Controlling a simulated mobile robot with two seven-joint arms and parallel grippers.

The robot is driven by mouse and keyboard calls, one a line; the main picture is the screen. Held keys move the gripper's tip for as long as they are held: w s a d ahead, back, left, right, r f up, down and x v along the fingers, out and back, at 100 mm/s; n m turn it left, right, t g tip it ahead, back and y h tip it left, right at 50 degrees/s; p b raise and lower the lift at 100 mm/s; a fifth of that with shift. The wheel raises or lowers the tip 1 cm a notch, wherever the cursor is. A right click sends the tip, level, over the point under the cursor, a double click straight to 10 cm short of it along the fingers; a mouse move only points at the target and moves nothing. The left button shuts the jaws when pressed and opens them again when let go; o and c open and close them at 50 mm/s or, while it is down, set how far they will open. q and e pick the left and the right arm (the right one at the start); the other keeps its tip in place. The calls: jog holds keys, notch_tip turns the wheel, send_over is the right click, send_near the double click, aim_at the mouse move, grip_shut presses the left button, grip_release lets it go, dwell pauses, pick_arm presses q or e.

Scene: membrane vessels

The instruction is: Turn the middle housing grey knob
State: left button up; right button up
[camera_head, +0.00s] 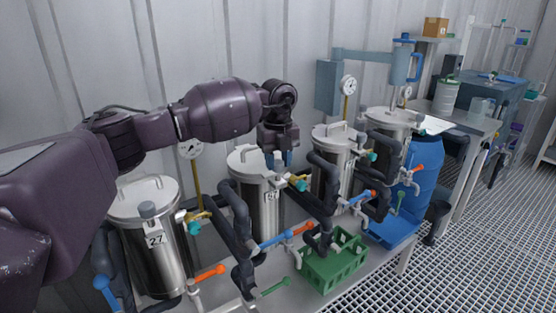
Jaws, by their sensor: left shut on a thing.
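Steel cylindrical housings with lids stand in a row on a bench. The second housing from the left (262,205) carries a number plate and has a handle on its lid. The nearest housing (160,265), marked 27, has a similar grey knob (147,209) in plain view. My right gripper is not in view.
Dark pipes (236,210) with orange, blue and green valve handles run in front of the housings. A green crate (335,262) and a blue barrel (395,208) stand along the bench. Gauges (190,149) rise behind. The grated floor (470,250) at right is clear.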

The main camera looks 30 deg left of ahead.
pick_arm(q)
jog(key=m+p, duration=0.1)
jog(key=m, duration=0.2)
jog(key=shift+r, duration=0.15)
jog(key=m, duration=0.2)
jog(key=shift+m+p, duration=0.4)
jog(key=m, duration=0.3)
jog(key=shift+m, duration=0.3)
jog(key=m, duration=0.5)
jog(key=shift+p, duration=0.35)
jog(key=shift+f+m, duration=0.2)
jog(key=shift+m, duration=1.5)
